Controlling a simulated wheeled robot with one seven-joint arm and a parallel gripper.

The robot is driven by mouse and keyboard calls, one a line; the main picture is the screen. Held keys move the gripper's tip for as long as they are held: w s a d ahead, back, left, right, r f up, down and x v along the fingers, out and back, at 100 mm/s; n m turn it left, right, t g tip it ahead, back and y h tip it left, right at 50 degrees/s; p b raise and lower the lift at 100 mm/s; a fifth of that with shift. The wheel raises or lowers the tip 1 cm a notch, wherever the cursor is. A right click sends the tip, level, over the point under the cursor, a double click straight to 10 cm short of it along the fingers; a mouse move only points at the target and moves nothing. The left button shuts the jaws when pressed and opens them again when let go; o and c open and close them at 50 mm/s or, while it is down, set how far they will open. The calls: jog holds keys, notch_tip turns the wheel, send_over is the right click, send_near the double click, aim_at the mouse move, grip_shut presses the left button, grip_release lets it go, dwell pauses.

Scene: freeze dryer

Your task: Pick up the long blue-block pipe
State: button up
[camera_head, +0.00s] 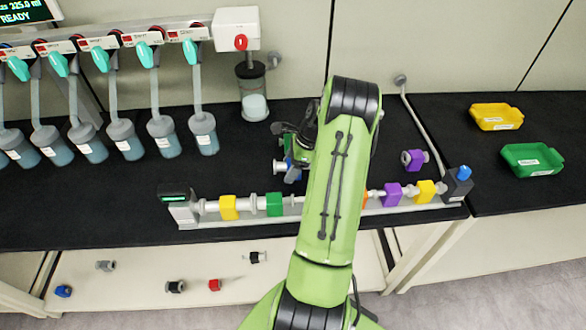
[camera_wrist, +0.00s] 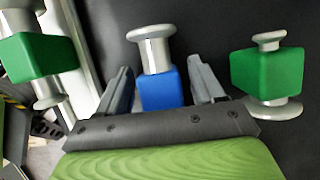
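A blue-block pipe (camera_wrist: 160,90) with a silver flanged tube stands out between the two fingers of my gripper (camera_wrist: 165,85) in the wrist view. The fingers are spread on either side of the blue block, with narrow gaps visible, so the gripper looks open around it. The block's near end is hidden behind the gripper body. Another blue piece (camera_head: 63,291) lies on the lower shelf at left.
The rail assembly (camera_head: 345,215) holds yellow, green and purple blocks along the bench front. A loose green-block pipe (camera_wrist: 268,70) stands close to the right finger. A purple piece (camera_head: 413,159) lies right of my arm. Flasks (camera_head: 207,140) and trays (camera_head: 532,158) stand farther off.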

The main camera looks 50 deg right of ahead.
jog(key=c, duration=1.1)
